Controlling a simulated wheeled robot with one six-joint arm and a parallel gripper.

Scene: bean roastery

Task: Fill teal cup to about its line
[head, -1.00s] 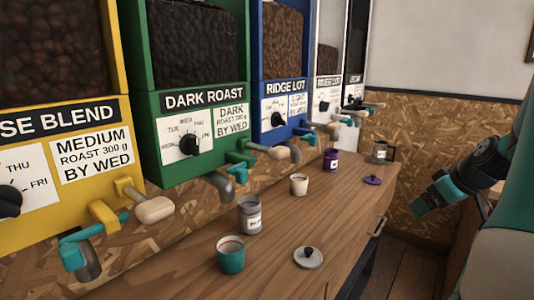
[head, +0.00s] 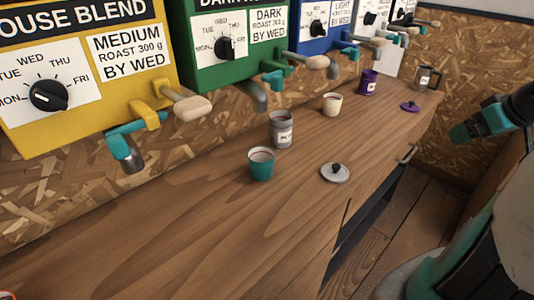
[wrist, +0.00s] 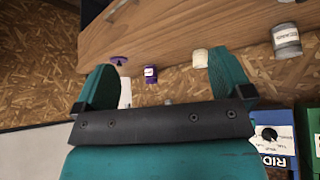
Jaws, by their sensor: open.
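The teal cup (head: 261,165) stands upright and uncovered on the wooden counter in the head view. A pale inside with a reddish line near the rim shows; I cannot tell if it holds beans. It is under none of the spouts, right of the yellow House Blend dispenser's spout (head: 131,158). My gripper (head: 478,128) is at the right of the head view, far from the cup. In the wrist view my gripper (wrist: 164,78) has its two teal fingers wide apart with nothing held. The teal cup is not in the wrist view.
A grey labelled can (head: 281,130), cream cup (head: 331,104), purple canister (head: 367,82) and glass jug (head: 427,78) stand along the counter (head: 190,240). A grey lid (head: 335,173) and purple lid (head: 410,107) lie there. Green (head: 228,50) and blue dispensers hang behind.

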